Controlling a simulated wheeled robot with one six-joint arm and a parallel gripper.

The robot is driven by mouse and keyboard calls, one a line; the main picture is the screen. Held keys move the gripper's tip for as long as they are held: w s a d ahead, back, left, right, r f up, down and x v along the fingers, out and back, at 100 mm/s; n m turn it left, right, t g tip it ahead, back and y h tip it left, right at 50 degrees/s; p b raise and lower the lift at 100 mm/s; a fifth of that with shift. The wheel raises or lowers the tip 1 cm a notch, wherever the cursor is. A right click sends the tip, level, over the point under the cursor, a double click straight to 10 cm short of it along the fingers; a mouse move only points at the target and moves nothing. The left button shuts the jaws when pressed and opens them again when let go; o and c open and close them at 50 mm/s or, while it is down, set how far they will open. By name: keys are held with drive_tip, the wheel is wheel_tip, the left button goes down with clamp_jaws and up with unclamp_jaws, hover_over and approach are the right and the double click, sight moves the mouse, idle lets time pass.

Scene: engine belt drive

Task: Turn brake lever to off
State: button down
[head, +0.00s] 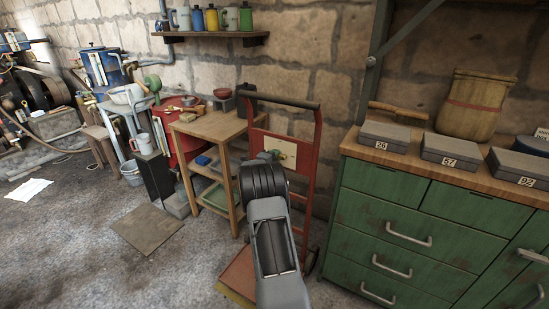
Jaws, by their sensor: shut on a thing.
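No brake lever can be made out in the head view. Machinery with a dark wheel (32,90) stands at the far left, partly cut off by the picture edge. It is too small and crowded to tell any lever on it. My grey and black arm rises from the bottom centre, in front of a red hand truck. I cannot make out the jaws of my gripper or anything held in them.
A red hand truck (317,150) stands behind my arm. A small wooden table (228,128) is left of it. A green drawer cabinet (400,215) with numbered grey boxes fills the right. A flat board (147,228) and paper (28,190) lie on the floor, which is open at left.

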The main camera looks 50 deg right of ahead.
drive_tip(key=n+p, duration=0.1)
drive_tip(key=n, duration=0.3)
drive_tip(key=n+p, duration=0.1)
drive_tip(key=n, duration=0.3)
drive_tip(key=shift+f+n, duration=0.1)
drive_tip(key=shift+n, duration=0.3)
drive_tip(key=n+p, duration=0.2)
drive_tip(key=n, duration=0.2)
drive_tip(key=shift+s, duration=0.15)
drive_tip(key=shift+f+n+p, duration=0.15)
drive_tip(key=shift+n+p, duration=0.65)
drive_tip(key=shift+n, duration=1.3)
drive_tip(key=shift+s, duration=0.1)
drive_tip(key=c, duration=1)
unclamp_jaws()
